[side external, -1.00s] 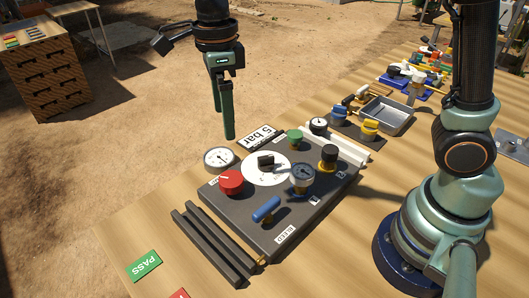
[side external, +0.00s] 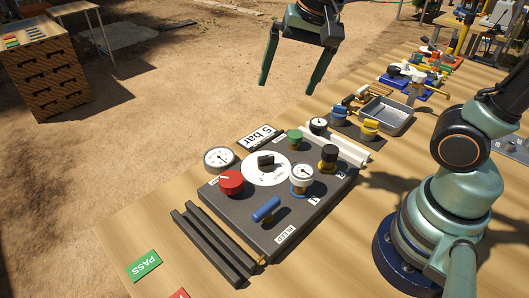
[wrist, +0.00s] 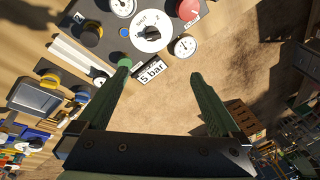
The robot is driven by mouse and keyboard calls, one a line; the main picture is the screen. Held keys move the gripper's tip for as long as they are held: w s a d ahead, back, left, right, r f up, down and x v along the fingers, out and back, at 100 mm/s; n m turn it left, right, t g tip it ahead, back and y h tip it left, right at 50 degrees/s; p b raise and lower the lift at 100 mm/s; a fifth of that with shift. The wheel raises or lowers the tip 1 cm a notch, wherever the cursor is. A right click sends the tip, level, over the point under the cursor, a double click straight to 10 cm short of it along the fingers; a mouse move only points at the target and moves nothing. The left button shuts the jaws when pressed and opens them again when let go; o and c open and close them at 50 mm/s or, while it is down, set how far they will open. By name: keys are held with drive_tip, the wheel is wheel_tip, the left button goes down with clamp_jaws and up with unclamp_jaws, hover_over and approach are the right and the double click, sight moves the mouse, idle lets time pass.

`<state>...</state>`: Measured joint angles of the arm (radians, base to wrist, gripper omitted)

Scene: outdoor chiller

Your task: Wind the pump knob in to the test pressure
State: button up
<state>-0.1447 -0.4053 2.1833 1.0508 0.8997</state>
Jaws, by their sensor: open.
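The dark panel (side external: 230,205) lies on the wooden table. It carries a red knob (side external: 231,182), a black selector on a white dial (side external: 266,168), a green knob (side external: 295,135), a black knob with a yellow collar (side external: 328,153) and a blue lever (side external: 266,209) by a BLEED label. A "5 bar" card (side external: 260,137) lies at the far edge. My gripper (side external: 288,87) is open, empty and raised beyond the panel. Its fingers (wrist: 160,70) also show in the wrist view.
Two dark bars (side external: 212,245) lie along the panel's near left side. A green PASS card (side external: 143,265) lies near the table's front corner. A grey tray (side external: 386,115) and blue and yellow valve parts stand to the right. Air above the panel is clear.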

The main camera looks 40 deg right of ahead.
drive_tip(key=s+d+f+n+t, duration=0.2)
drive_tip(key=s+d+n, duration=0.2)
drive_tip(key=n, duration=0.4)
drive_tip(key=shift+d+n+h, duration=0.3)
drive_tip(key=shift+d, duration=0.05)
drive_tip(key=shift+r, duration=0.1)
idle(0.7)
